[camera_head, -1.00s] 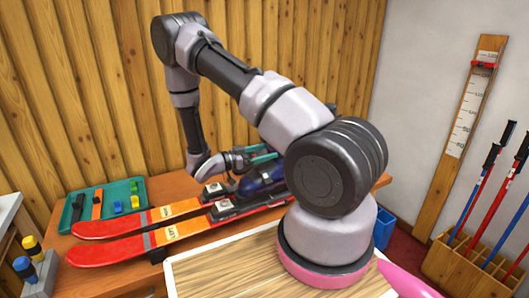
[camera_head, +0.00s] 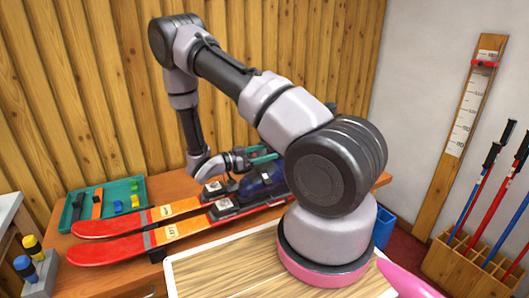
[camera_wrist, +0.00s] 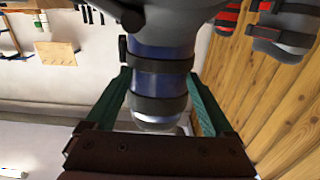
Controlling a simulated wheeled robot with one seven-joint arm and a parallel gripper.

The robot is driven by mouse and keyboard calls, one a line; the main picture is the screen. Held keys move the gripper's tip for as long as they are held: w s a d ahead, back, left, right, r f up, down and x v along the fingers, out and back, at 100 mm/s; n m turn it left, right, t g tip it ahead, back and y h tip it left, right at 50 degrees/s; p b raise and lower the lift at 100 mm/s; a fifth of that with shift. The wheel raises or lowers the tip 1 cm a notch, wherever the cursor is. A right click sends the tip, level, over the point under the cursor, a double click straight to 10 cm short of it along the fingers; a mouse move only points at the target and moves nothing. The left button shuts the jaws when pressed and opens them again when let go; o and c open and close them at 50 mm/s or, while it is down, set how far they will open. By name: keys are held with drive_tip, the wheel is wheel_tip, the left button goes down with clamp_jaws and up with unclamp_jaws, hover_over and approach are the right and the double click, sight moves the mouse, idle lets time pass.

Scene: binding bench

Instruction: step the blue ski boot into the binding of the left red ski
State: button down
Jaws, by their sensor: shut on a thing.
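The blue ski boot (camera_head: 262,182) is partly hidden behind my arm in the head view. It is over the rear part of the red skis, close to the bindings. In the wrist view the boot (camera_wrist: 160,85) has dark straps and stands between the green fingers of my gripper (camera_wrist: 158,78). My gripper (camera_head: 264,155) is shut on the upper part of the boot. Two red skis with orange patches lie side by side, the far ski (camera_head: 120,222) and the near ski (camera_head: 118,249). Dark binding parts (camera_head: 222,207) show ahead of the boot. Whether the sole touches a binding is hidden.
A green tray (camera_head: 140,190) with small parts stands at the bench's back left. Yellow and blue knobbed items (camera_head: 30,262) stand at the far left. Ski poles (camera_head: 478,195) stand in a wooden rack (camera_head: 462,266) at the right, beside a blue bin (camera_head: 384,229).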

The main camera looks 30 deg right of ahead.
sight(265, 164)
drive_tip(key=shift+f, duration=1.2)
unclamp_jaws()
drive_tip(key=shift+r, duration=0.15)
wheel_tip(265, 164, up, 10)
idle(1.5)
idle(0.5)
